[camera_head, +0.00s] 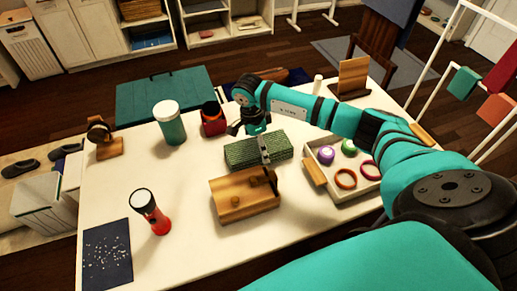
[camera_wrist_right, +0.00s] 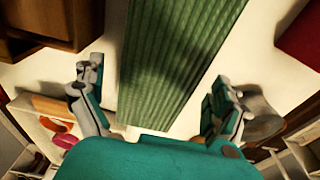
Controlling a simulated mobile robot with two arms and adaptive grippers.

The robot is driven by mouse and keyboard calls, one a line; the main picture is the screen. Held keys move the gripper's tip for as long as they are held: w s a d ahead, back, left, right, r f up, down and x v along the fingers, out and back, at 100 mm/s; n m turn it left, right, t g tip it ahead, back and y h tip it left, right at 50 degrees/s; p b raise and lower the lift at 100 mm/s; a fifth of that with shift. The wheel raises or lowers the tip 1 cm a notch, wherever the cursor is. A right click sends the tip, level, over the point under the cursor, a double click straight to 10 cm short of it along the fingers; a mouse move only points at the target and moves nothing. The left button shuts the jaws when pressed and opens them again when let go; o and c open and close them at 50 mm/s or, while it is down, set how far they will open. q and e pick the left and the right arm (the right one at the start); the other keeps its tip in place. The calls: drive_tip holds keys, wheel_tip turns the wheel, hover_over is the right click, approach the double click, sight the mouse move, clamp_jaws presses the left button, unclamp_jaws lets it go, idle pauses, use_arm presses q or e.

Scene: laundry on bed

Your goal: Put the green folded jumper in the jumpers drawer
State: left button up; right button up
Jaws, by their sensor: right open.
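The green folded jumper (camera_head: 240,154) is a ribbed block lying on the white table. My right gripper (camera_head: 260,145) is over it, pointing down, with one finger in front of its near side. In the right wrist view the jumper (camera_wrist_right: 175,60) runs between the two spread fingers of the gripper (camera_wrist_right: 155,85), with gaps on both sides, so it is not gripped. I cannot make out a drawer marked for jumpers. My left gripper is not in view.
A tray (camera_head: 345,190) with rings is to the right. A red pot (camera_head: 213,125), a teal canister (camera_head: 172,130) and a red torch (camera_head: 158,222) stand left. The table's left middle is clear.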

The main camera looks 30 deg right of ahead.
drive_tip(key=shift+f, duration=0.6)
drive_tip(key=shift+d+f, duration=0.1)
drive_tip(key=shift+f, duration=0.25)
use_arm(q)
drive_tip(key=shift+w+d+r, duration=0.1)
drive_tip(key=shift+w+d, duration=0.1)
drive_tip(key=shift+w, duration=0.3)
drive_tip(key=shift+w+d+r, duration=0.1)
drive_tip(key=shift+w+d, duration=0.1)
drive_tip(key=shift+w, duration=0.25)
use_arm(e)
drive_tip(key=shift+c, duration=0.3)
drive_tip(key=c, duration=0.7)
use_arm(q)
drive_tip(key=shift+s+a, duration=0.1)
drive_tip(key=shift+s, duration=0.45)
use_arm(e)
drive_tip(key=shift+r, duration=0.1)
drive_tip(key=c, duration=0.7)
